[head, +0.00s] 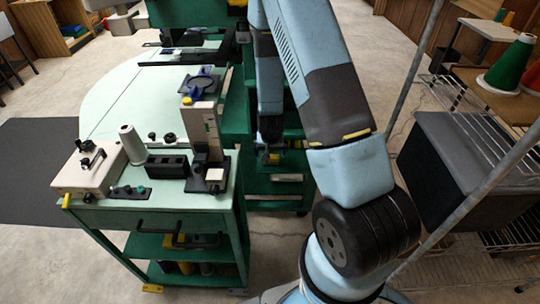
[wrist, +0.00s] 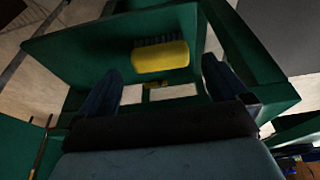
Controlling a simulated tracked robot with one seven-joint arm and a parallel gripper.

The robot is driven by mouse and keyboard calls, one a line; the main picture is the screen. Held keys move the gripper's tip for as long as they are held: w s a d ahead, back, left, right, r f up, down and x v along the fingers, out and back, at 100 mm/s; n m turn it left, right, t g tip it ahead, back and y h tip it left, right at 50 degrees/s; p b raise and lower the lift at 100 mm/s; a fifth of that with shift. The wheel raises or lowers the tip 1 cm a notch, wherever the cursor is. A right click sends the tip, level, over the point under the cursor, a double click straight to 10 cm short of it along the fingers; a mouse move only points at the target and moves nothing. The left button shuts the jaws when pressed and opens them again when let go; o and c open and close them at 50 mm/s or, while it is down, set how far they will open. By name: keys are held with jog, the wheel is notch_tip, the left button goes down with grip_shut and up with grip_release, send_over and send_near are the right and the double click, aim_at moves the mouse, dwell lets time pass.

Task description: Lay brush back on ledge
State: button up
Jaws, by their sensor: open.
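A yellow brush (wrist: 161,57) with dark bristles shows in the wrist view, lying against a green surface (wrist: 85,50). My gripper (wrist: 162,66) is open. Its two dark blue fingers stand to the left and right of the brush in that view, with a gap on both sides. I cannot tell how far the brush lies beyond the fingertips. In the head view my gripper (head: 270,138) points down beside the green bench, with a small yellow patch (head: 272,157) below it that may be the brush. I cannot tell which surface is the ledge.
A green cart (head: 180,222) with a spool, black blocks and small devices stands at left. A pale-topped table (head: 110,95) is behind it.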

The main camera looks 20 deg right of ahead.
jog(key=s+a+r+n+y, duration=0.1)
jog(key=s+r, duration=0.2)
jog(key=r, duration=0.8)
jog(key=s+r+t, duration=0.1)
jog(key=s+r, duration=0.2)
jog(key=r, duration=0.8)
jog(key=s+a+r+n+y, duration=0.1)
jog(key=s+r, duration=0.3)
jog(key=r, duration=0.7)
jog(key=s+d+r+n+t+h, duration=0.1)
jog(key=s+d+r, duration=0.1)
jog(key=s+r, duration=1.2)
jog(key=s, duration=0.3)
jog(key=shift+n, duration=0.3)
jog(key=shift+c, duration=0.2)
